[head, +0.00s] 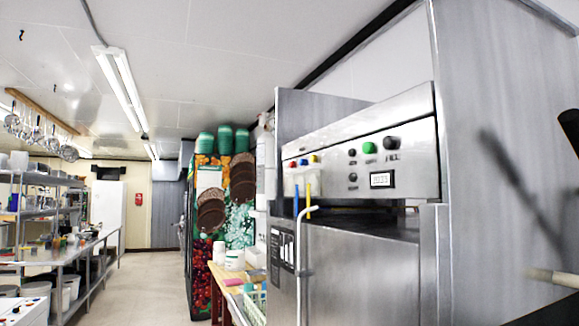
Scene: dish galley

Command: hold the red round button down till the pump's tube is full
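A steel machine stands at the right of the head view. Its front panel (412,150) has a round green button (370,148), several black knobs and a small lit display (381,180). A white box (24,311) at the bottom left corner carries small dark and red spots, too small to make out. I cannot make out a pump's tube. Neither gripper can be made out.
A dark shape (571,130) cuts in at the right edge and casts a shadow on the grey wall. Steel shelves and a table (70,256) line the left. A decorated vending machine (225,220) stands mid-picture. The floor aisle (150,285) is clear.

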